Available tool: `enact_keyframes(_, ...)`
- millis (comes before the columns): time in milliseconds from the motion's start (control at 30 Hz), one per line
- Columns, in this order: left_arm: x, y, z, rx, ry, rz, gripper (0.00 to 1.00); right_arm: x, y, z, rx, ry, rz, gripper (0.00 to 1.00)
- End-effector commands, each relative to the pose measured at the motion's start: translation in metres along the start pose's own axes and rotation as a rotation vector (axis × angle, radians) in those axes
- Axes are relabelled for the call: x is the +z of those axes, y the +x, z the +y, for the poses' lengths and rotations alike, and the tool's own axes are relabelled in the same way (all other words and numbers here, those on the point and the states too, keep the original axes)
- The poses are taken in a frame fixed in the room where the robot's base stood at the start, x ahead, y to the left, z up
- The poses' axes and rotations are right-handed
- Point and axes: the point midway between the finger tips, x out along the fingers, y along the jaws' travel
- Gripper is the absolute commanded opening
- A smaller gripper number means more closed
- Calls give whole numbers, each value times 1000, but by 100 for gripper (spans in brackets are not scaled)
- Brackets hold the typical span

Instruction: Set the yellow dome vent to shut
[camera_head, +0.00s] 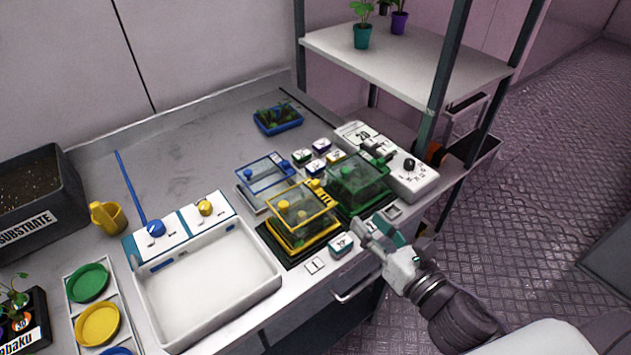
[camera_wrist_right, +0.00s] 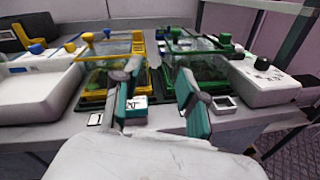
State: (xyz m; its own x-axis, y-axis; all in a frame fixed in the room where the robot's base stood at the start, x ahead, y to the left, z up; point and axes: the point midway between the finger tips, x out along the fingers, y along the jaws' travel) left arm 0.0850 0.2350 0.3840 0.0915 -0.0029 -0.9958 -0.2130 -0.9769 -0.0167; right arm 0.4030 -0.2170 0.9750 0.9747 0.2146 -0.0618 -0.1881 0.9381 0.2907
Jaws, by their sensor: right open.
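The yellow dome (camera_head: 301,212) is a clear box with a yellow frame on a dark base, at the middle of the bench. In the right wrist view the yellow dome (camera_wrist_right: 110,72) stands left of centre, with yellow knobs on top. Which knob is its vent, and how it is set, I cannot tell. My right gripper (camera_head: 376,238) is at the bench's front edge, to the right of the yellow dome and apart from it. In the wrist view the right gripper (camera_wrist_right: 158,103) is open, its teal pads apart with nothing between them. My left gripper is not in view.
A green dome (camera_head: 357,184) stands right of the yellow one, a blue dome (camera_head: 264,182) behind it. A small labelled block (camera_head: 341,244) lies near my right gripper. A white tray (camera_head: 207,284) and a dial box (camera_head: 411,177) flank the domes.

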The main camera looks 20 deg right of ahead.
Motion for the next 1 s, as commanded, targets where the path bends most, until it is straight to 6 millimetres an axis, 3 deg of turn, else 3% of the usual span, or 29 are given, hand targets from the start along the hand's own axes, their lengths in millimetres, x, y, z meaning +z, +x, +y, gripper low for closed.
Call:
enact_keyframes(133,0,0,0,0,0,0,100,4,-2,20,118,-252,-33,42)
enact_keyframes(367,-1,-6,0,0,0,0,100,8,11,26,141,-303,-47,42)
enact_keyframes(1000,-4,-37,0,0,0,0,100,10,122,42,137,-299,-44,42)
